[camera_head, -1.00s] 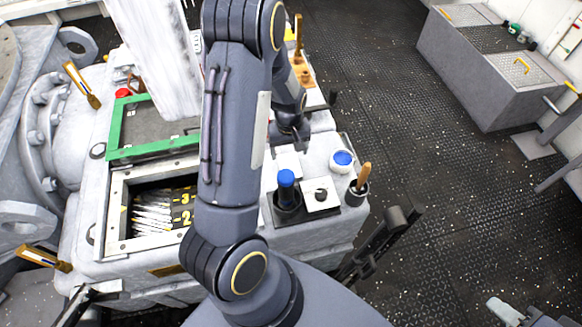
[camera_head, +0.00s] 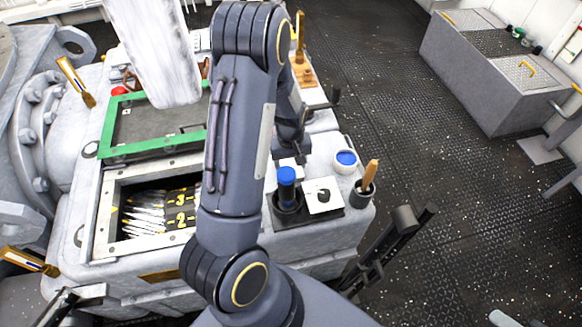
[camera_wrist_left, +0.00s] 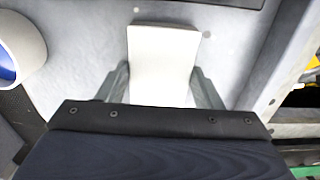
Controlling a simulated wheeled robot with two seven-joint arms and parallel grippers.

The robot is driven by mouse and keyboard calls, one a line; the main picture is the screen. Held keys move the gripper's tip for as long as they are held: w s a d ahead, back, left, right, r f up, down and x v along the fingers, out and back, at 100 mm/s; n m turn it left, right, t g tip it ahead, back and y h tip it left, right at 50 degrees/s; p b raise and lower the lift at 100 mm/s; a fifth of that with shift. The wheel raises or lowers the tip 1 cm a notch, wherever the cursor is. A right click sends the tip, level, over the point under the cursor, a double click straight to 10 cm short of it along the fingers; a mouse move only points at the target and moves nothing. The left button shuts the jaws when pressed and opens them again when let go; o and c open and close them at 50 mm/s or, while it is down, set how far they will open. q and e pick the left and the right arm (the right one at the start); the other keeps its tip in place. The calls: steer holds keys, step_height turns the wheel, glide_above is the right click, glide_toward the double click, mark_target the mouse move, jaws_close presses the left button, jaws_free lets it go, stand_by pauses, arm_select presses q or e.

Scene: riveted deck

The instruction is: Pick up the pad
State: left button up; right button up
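The pad (camera_wrist_left: 163,75), a small white block, shows in the left wrist view between the two fingers of my left gripper (camera_wrist_left: 160,88). One finger stands on each side of it, spread apart, with little room between. I cannot tell whether they touch it. Its near end is hidden by the gripper body. In the head view my left gripper (camera_head: 290,148) is over the grey bench top, and part of the white pad (camera_head: 292,163) shows below it, partly hidden by my arm. My right gripper is not seen.
A blue-topped round pot (camera_head: 345,160) stands right of the pad. A blue-capped item (camera_head: 287,188) and a white square with a black knob (camera_head: 322,196) sit in front. A cup with a wooden handle (camera_head: 364,192) is at the right edge. A green frame (camera_head: 150,148) lies left.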

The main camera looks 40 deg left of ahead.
mark_target(291, 165)
arm_select(q)
steer(key=shift+c, duration=1.4)
steer(key=shift+r+p, duration=3.1)
steer(key=shift+r, duration=0.9)
